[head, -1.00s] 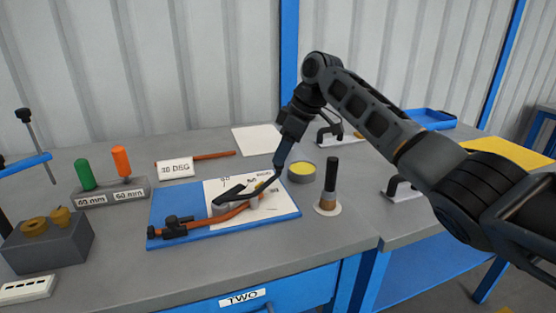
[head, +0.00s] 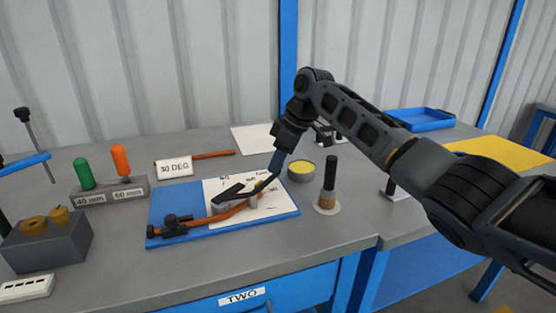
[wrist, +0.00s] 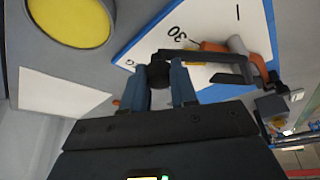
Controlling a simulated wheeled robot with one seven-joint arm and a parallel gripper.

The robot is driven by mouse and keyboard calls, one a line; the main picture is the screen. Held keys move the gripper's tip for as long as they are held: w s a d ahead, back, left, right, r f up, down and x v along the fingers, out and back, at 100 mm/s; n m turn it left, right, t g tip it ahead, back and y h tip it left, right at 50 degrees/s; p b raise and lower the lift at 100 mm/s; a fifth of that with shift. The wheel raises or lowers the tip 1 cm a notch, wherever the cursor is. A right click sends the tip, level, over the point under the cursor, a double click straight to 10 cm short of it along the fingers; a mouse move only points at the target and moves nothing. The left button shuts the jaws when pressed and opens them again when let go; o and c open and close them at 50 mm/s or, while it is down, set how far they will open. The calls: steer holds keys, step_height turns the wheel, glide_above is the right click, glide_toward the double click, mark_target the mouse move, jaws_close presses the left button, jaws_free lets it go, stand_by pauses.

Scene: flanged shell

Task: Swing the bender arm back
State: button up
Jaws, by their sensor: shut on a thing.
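The bender arm (head: 232,192) is a dark bar lying over the board with its handle end toward the back right. My gripper (head: 272,176) reaches down from above to that end. In the wrist view my two blue-grey fingers (wrist: 161,82) are shut on the dark round handle of the bender arm (wrist: 205,57). An orange-brown tube (head: 208,222) runs along the bender and bends upward toward the right. The blue board (head: 165,200) carries a white angle sheet (head: 279,204); a "30" mark shows beside the handle in the wrist view. The bender's pivot is partly hidden by the arm.
A yellow-topped round tin (head: 301,170) and a dark upright brush-like tool (head: 329,182) stand just right of the board. A "30 DEG" sign (head: 174,167), a block with green and orange handles (head: 110,192) and a grey block (head: 48,240) stand left. The front bench edge is clear.

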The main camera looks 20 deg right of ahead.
jaws_close()
steer(key=shift+s+r, duration=0.1)
steer(key=p, duration=0.1)
steer(key=s+p, duration=0.1)
steer(key=shift+s+d+r+m+p, duration=0.1)
steer(key=shift+d+r+m+p, duration=0.1)
steer(key=shift+m+p, duration=0.2)
steer(key=s+p, duration=0.1)
steer(key=s+m+p, duration=0.1)
steer(key=p, duration=0.1)
steer(key=s+m+p, duration=0.1)
steer(key=shift+s+d+t+h, duration=0.1)
steer(key=shift+d+t+h, duration=0.2)
steer(key=shift+t, duration=0.1)
steer(key=shift+s+d+f+m+t+p, duration=0.1)
steer(key=shift+s+f+m+t+p, duration=0.2)
steer(key=shift+s+m+p, duration=0.55)
steer(key=shift+w+n, duration=0.1)
steer(key=shift+n, duration=0.15)
steer(key=o, duration=0.7)
jaws_free()
